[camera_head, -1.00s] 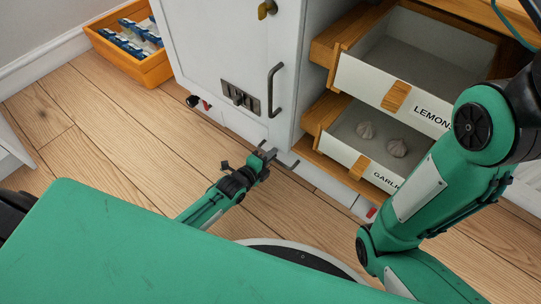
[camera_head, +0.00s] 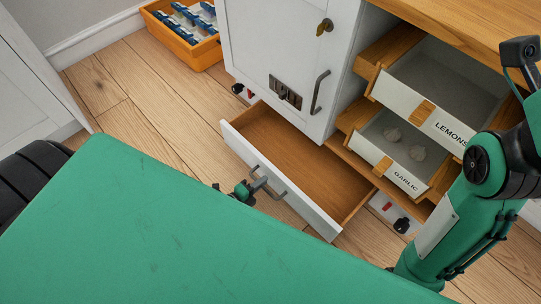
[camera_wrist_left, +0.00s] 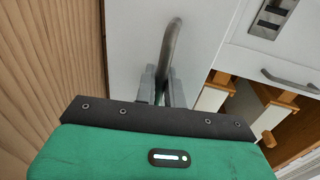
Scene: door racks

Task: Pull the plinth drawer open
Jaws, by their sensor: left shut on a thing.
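The plinth drawer (camera_head: 290,160) stands pulled out at the foot of the white cabinet. Its white front is toward me and its bare wooden inside looks empty. Its grey bar handle (camera_head: 270,182) is on the front. My left gripper (camera_head: 257,183) is at that handle, shut on it. In the left wrist view the handle (camera_wrist_left: 172,45) rises from between the fingers (camera_wrist_left: 162,88), against the white drawer front (camera_wrist_left: 125,45). My right gripper is not in view; only my right arm shows at the right of the head view.
The cabinet door (camera_head: 283,55) above is shut. Two drawers stand open at the right, labelled LEMONS (camera_head: 448,130) and GARLIC (camera_head: 402,180), the lower holding garlic bulbs. An orange crate (camera_head: 190,40) with blue-and-white items stands on the floor at back left. Wooden floor is clear left of the drawer.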

